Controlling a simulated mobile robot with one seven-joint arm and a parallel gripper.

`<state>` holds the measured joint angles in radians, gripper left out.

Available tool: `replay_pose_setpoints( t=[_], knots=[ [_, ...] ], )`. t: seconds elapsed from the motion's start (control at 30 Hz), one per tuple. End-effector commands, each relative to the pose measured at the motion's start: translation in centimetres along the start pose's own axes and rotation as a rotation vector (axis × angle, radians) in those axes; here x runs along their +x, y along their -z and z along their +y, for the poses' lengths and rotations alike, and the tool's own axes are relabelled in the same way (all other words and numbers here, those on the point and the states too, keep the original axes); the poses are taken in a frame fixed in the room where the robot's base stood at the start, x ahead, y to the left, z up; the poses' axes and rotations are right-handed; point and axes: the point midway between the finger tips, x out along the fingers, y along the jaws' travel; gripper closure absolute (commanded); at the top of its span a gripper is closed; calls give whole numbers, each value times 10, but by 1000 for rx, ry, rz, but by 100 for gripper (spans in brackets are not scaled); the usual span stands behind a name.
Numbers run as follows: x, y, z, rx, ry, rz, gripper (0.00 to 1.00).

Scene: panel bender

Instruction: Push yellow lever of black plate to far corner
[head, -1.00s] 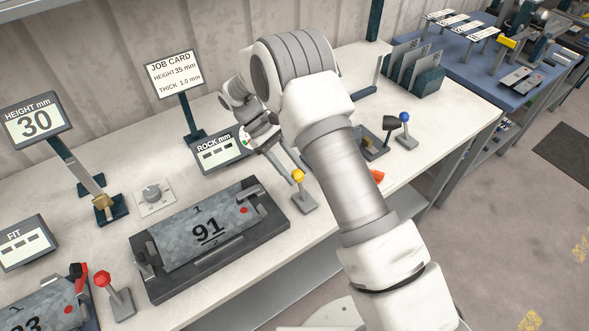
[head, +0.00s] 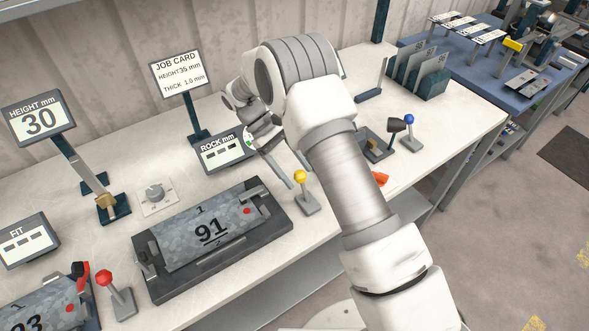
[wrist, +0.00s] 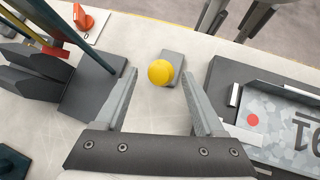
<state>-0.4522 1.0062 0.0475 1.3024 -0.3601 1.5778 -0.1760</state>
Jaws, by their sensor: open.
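The yellow lever (head: 299,176) is a yellow ball on a short stem with a grey base. It stands at the right end of the black plate (head: 165,291), which carries a grey metal panel marked 91 (head: 180,250). My gripper (head: 300,177) is open and empty at the lever, pointing down. In the wrist view the yellow ball (wrist: 160,72) appears between the tips of my gripper (wrist: 160,76), with a gap on each side. I cannot tell how far the tips are above or behind it. The black plate (wrist: 222,80) is at right there.
A red lever (head: 104,278) stands at the plate's left. The ROCK mm display (head: 225,152) is behind the plate. An orange part (head: 380,179), a black-knobbed lever (head: 397,125) and a blue lever (head: 409,119) lie to the right. Some bare bench surrounds the yellow lever.

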Motion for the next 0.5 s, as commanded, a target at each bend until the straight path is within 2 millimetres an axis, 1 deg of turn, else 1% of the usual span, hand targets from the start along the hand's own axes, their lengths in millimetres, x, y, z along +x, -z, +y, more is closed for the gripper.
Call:
replay_pose_setpoints(
  t=[0.13, 0.23, 0.37, 0.5],
  knots=[
    [-2, 0, 0, 1, 0, 0, 29],
    [-9, 1, 0, 1, -1, 1, 29],
    [-28, 1, 0, 1, -1, 3, 29],
    [-52, 1, 0, 1, -2, 3, 29]
  ],
)
